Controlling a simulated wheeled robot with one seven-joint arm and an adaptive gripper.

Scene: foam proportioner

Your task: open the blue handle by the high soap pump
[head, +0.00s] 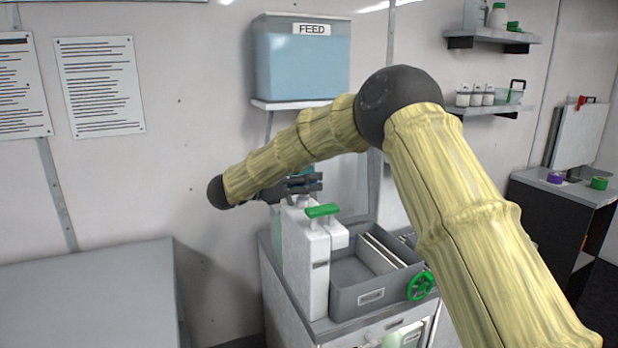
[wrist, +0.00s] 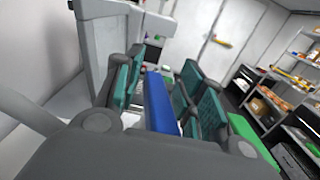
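A blue handle (wrist: 160,105) shows as a long bar in the middle of the wrist view, between the teal-padded fingers of my gripper (wrist: 163,82). The fingers are apart, one on each side of the bar, with a visible gap on its left. I cannot tell whether the right finger touches it. In the head view my gripper (head: 304,183) is just above and behind a white pump body (head: 308,262) with a green handle (head: 322,211) on it. Small dark blue parts show at the gripper there, but the blue handle is mostly hidden.
A grey open tray (head: 345,293) with a green wheel (head: 420,286) stands right of the white body. The FEED tank (head: 302,65) hangs on the wall above. A grey worktop (head: 90,290) is at left. Shelves (head: 490,38) are at upper right.

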